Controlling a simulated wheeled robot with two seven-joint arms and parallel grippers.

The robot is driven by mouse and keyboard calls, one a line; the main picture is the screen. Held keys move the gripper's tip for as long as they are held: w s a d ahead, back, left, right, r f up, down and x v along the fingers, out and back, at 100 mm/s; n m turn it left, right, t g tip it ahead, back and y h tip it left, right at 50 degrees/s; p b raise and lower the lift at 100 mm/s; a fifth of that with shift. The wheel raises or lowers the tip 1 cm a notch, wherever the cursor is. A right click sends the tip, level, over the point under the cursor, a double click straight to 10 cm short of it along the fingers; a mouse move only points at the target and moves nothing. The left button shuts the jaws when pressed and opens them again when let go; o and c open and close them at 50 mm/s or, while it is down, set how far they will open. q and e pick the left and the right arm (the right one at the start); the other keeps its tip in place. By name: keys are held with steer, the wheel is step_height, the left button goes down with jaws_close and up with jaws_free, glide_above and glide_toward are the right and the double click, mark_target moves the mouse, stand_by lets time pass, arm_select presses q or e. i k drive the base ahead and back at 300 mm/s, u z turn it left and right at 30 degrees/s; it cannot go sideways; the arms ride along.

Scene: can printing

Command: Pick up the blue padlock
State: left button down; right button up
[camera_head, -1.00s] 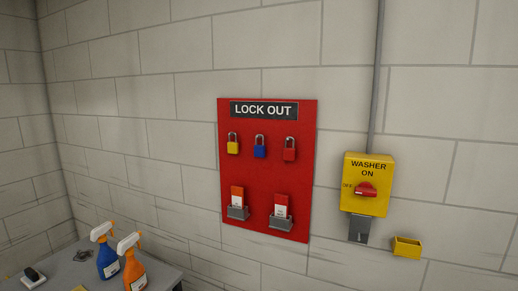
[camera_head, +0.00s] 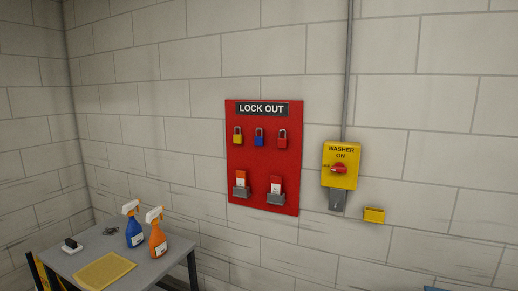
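The blue padlock (camera_head: 259,139) hangs in the upper row of the red lockout board (camera_head: 264,175) on the wall. It hangs upright with its shackle at the top. A yellow padlock (camera_head: 238,139) hangs to its left and a red padlock (camera_head: 282,140) to its right, each apart from it. Neither of my grippers is in view, and nothing touches the blue padlock.
A yellow washer switch box (camera_head: 340,165) and a small yellow holder (camera_head: 374,215) are on the wall to the right. A grey table (camera_head: 112,255) at lower left bears a blue spray bottle (camera_head: 135,228), an orange spray bottle (camera_head: 157,238) and a yellow cloth (camera_head: 105,271).

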mark_target(258, 140)
steer(key=z, duration=0.05)
steer(key=k, duration=0.5)
steer(key=u, duration=1)
steer(key=i, duration=0.7)
steer(key=u, duration=0.85)
steer(key=i, duration=1.55)
steer(key=z, duration=1.25)
steer(key=i, duration=0.4)
steer(key=z, duration=0.35)
